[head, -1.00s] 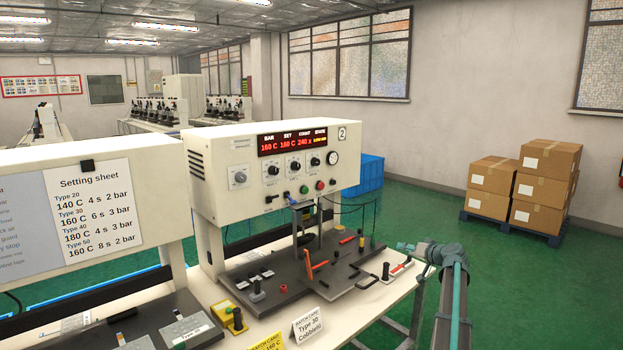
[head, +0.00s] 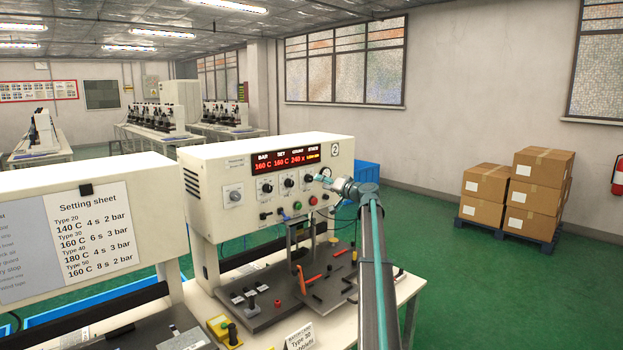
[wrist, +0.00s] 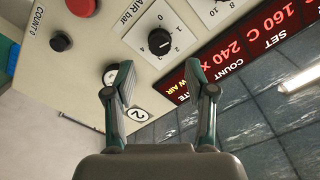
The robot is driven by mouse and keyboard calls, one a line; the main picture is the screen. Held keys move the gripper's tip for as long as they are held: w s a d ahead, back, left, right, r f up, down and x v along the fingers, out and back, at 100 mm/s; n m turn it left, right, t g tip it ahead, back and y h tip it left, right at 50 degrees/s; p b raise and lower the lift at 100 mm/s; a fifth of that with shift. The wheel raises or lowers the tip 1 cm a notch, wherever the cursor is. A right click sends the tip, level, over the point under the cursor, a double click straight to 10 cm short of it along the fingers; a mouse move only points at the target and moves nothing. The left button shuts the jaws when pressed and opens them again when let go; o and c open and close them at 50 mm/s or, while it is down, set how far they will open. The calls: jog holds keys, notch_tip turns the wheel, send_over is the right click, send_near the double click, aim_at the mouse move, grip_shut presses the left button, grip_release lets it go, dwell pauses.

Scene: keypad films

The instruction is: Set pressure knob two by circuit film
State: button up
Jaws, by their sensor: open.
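The pressure knob (wrist: 160,41), black on a white dial marked "AIR bar", is on the panel of the press numbered 2 in the wrist view. It has a small white mark; I cannot tell its exact setting. My gripper (wrist: 160,70) is open and empty, its fingertips apart from the knob and just below it in that view. In the head view my gripper (head: 325,181) is at the right end of the panel of press two (head: 213,208). A batch card (head: 298,336) reads "Type 30". The setting sheet (head: 108,207) lists Type 30 as 160 C, 6 s, 3 bar.
The red display (wrist: 240,50) is at the right in the wrist view. An orange-red handle (head: 302,280) stands on the press bed. Boxes (head: 541,180) stand far right on a pallet.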

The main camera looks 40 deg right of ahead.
aim_at(311, 179)
jog(key=w, duration=0.2)
jog(key=w+p, duration=0.1)
jog(key=w, duration=0.2)
jog(key=shift+w+a+r+p, duration=0.1)
jog(key=shift+w+a+p, duration=0.15)
jog(key=shift+w+p, duration=0.1)
jog(key=shift+w+a, duration=0.1)
jog(key=shift+w, duration=0.4)
jog(key=shift+c, duration=0.2)
grip_shut()
